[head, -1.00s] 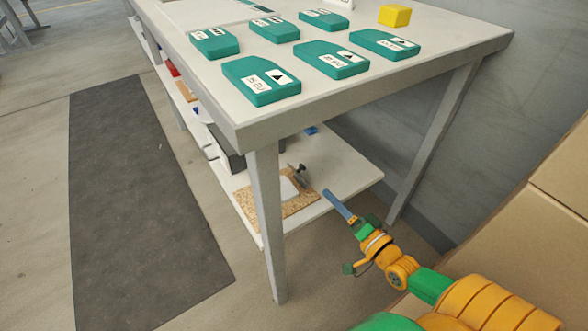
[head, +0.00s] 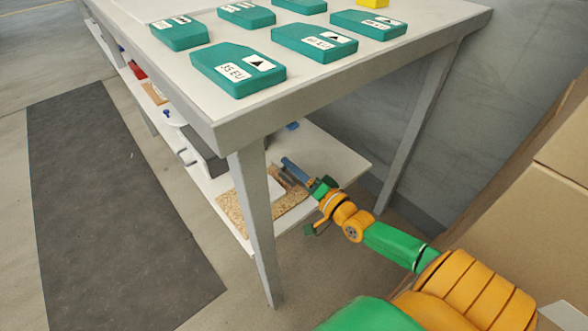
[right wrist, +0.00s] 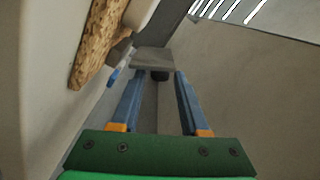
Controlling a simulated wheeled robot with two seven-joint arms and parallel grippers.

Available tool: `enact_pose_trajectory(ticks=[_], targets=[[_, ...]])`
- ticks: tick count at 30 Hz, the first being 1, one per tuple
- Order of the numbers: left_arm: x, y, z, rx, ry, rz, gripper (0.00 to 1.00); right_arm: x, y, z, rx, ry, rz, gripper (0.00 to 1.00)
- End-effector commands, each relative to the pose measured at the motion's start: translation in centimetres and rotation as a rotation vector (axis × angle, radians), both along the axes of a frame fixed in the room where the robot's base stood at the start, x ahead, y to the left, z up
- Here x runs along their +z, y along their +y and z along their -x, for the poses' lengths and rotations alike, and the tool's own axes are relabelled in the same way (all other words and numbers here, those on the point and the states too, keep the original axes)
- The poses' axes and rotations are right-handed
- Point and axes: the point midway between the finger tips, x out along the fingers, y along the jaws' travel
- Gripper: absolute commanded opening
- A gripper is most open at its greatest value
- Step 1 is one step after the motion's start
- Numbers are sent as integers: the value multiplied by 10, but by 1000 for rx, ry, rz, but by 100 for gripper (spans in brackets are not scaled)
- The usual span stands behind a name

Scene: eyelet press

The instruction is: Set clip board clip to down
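The brown clip board (head: 232,212) lies on the lower shelf under the table, with a white sheet (head: 275,190) on it. My right gripper (head: 287,162) reaches in from the right over the board's clip end and mostly hides the clip in the head view. In the right wrist view the board (right wrist: 98,38) is at the upper left. The grey clip (right wrist: 153,59) with a dark knob (right wrist: 160,76) is just beyond the fingertips of my right gripper (right wrist: 160,74). The blue fingers are apart, with nothing visibly gripped. Contact cannot be told. My left gripper is out of view.
Several teal boxes (head: 238,68) and a yellow block (head: 374,3) stand on the table (head: 340,86). A table leg (head: 252,225) stands in front of the shelf (head: 335,158). Cardboard boxes (head: 540,215) are at the right. The dark floor mat (head: 100,200) is clear.

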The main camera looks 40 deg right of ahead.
Motion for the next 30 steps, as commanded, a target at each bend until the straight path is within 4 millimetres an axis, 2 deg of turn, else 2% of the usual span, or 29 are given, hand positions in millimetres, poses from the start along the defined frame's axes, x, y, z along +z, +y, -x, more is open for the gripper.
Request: enact_pose_trajectory(ticks=[1,4,14,17,30], targets=[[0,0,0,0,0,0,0,0,0,0,0,0,0,28],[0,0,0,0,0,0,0,0,0,0,0,0,0,1],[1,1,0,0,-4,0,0,1,1,0,-1,-1,21,0],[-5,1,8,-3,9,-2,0,2,2,0,-1,-4,59,0],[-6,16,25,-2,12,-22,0,1,17,2,-1,-32,416,0]])
